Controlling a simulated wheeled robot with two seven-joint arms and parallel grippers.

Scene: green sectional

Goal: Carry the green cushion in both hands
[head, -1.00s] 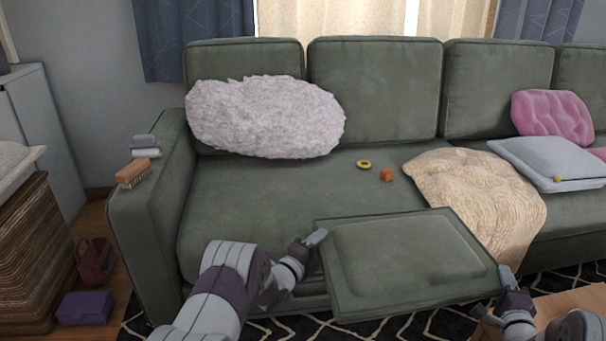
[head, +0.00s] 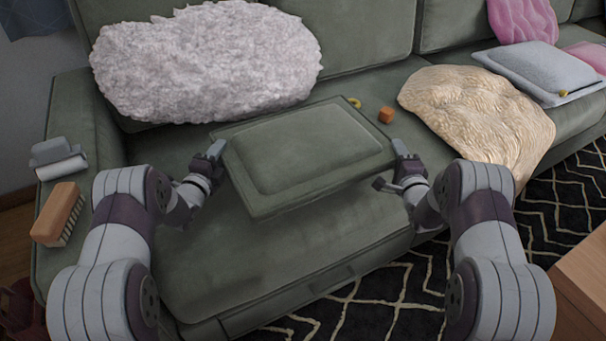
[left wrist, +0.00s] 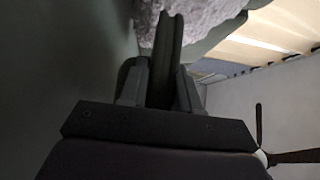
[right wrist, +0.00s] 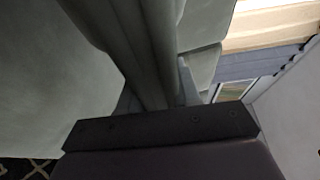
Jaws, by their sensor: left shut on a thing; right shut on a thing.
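The green cushion (head: 305,150) is a flat, roughly rectangular pad with a raised middle, held above the sofa seat in the head view. My left gripper (head: 215,152) is shut on its left edge, and my right gripper (head: 398,150) is shut on its right edge. In the left wrist view the cushion's edge (left wrist: 170,45) stands between the left fingers. In the right wrist view the cushion's edge (right wrist: 150,60) runs down into the right gripper, whose fingers are mostly hidden.
The green sofa seat (head: 260,260) lies below the cushion. A fluffy grey-white pillow (head: 200,62) leans behind it. An orange cube (head: 386,115) and a yellow ring (head: 355,102) lie beyond its far edge. A cream blanket (head: 480,115) drapes on the right; a brush (head: 58,215) lies on the left armrest.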

